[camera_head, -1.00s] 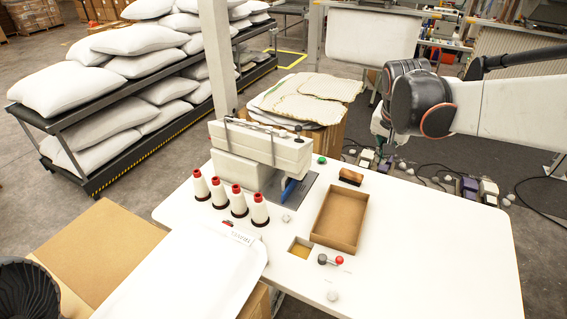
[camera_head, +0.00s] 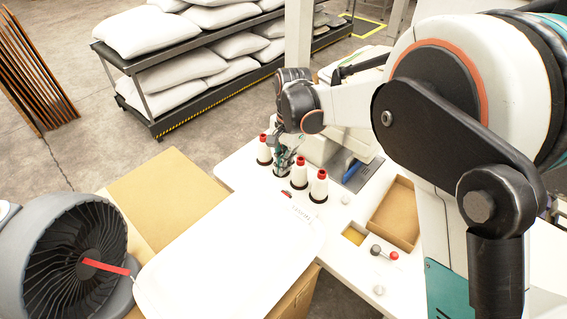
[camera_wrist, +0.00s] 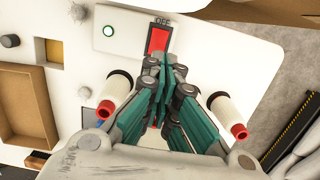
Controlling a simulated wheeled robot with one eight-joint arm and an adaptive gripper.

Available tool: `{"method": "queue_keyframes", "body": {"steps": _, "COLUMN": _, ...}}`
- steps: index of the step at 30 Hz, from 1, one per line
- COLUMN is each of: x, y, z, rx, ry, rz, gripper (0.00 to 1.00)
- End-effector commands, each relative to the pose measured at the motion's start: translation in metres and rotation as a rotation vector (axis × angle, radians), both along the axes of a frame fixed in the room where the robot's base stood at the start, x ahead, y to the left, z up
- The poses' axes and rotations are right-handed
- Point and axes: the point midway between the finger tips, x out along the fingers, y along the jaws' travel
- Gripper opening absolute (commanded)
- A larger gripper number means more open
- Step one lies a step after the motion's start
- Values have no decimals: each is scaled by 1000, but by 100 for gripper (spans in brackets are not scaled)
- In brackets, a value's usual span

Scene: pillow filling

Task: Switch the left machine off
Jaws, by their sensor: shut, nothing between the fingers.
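A red switch (camera_wrist: 158,38) sits on the white table, with the word OFF beside it in the wrist view. Part of it also shows in the head view (camera_head: 287,194). A round green lamp (camera_wrist: 108,31) beside it looks lit. My gripper (camera_wrist: 162,68) is shut and empty, its fingertips just below the switch in the picture; I cannot tell whether they touch it. In the head view my gripper (camera_head: 285,168) points down among the thread cones. The white sewing machine (camera_head: 318,148) stands behind, partly hidden by my arm.
White thread cones with red tips (camera_head: 299,172) stand close on both sides of my gripper. A large white rounded panel (camera_head: 235,250) lies in front. A brown open tray (camera_head: 396,215) and a red-knobbed lever (camera_head: 393,256) are to the right. A grey fan-like machine (camera_head: 70,255) stands left.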

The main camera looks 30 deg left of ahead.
Motion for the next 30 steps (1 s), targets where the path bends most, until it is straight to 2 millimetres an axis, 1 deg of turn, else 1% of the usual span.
{"method": "queue_keyframes", "body": {"steps": 1, "x": -1, "y": 1, "z": -11, "rx": 0, "ry": 0, "rz": 0, "gripper": 0}}
{"method": "queue_keyframes", "body": {"steps": 3, "x": -3, "y": 1, "z": -26, "rx": 0, "ry": -1, "rz": 0, "gripper": 0}}
{"method": "queue_keyframes", "body": {"steps": 9, "x": -7, "y": 2, "z": -64, "rx": 1, "ry": -1, "rz": 0, "gripper": 0}}
{"method": "queue_keyframes", "body": {"steps": 15, "x": -11, "y": 3, "z": -92, "rx": 1, "ry": -1, "rz": 0, "gripper": 0}}
{"method": "queue_keyframes", "body": {"steps": 21, "x": -12, "y": 3, "z": -104, "rx": 1, "ry": -1, "rz": 0, "gripper": 0}}
{"method": "queue_keyframes", "body": {"steps": 30, "x": -12, "y": 3, "z": -105, "rx": 1, "ry": -1, "rz": 0, "gripper": 0}}
